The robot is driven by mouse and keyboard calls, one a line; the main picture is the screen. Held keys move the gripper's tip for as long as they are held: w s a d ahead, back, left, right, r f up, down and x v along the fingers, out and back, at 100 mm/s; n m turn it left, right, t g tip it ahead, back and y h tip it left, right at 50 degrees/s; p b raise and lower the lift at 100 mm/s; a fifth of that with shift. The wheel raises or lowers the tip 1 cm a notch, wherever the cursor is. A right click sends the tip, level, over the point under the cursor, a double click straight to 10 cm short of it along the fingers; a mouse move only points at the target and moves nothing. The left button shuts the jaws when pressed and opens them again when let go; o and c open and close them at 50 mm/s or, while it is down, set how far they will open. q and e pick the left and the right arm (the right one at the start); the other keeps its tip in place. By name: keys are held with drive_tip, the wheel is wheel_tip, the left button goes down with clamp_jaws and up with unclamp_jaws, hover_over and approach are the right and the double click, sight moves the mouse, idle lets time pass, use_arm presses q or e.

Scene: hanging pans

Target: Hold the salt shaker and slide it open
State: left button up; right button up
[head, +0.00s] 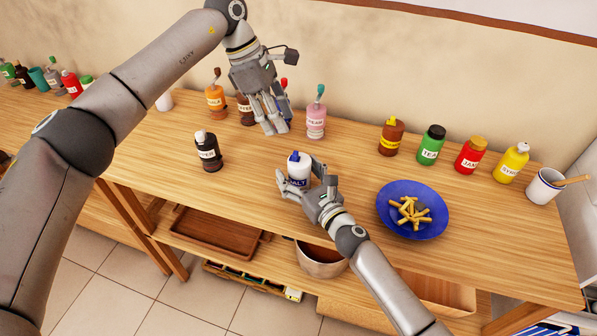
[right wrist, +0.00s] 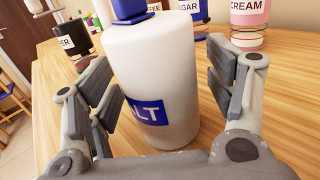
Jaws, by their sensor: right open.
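The salt shaker (head: 298,172) is white with a blue cap and a blue label, and stands upright near the table's front. In the right wrist view the shaker (right wrist: 150,70) fills the middle, between the fingers of my right gripper (right wrist: 157,90). That gripper (head: 302,182) is open, with a finger on either side of the shaker. A gap shows between the right finger and the shaker; whether the left finger touches is unclear. My left gripper (head: 272,125) hangs above the table, behind and left of the shaker. Its finger opening is not clear.
A dark pepper shaker (head: 207,152) stands left. A blue bowl (head: 390,226) of fries sits right. Several sauce bottles, including a pink cream bottle (head: 316,122), line the back. Bare table (head: 250,170) lies between the pepper and salt shakers.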

drive_tip(key=shift+w, duration=0.1)
drive_tip(key=c, duration=1.1)
use_arm(q)
drive_tip(key=c, duration=0.4)
use_arm(e)
drive_tip(key=shift+c, duration=0.4)
use_arm(q)
drive_tip(key=shift+w+a+f+m, duration=0.15)
drive_tip(key=shift+a+m, duration=0.2)
drive_tip(key=shift+m, duration=0.45)
clamp_jaws()
drive_tip(key=s+a+m+t+h, duration=0.1)
drive_tip(key=a+m, duration=0.6)
drive_tip(key=m, duration=1.1)
drive_tip(key=t+h, duration=0.1)
drive_tip(key=t, duration=0.1)
drive_tip(key=shift+s+a+m+t+h, duration=0.15)
drive_tip(key=shift+a+m+t+h, duration=0.15)
drive_tip(key=shift+h, duration=0.1)
drive_tip(key=shift+f, duration=0.1)
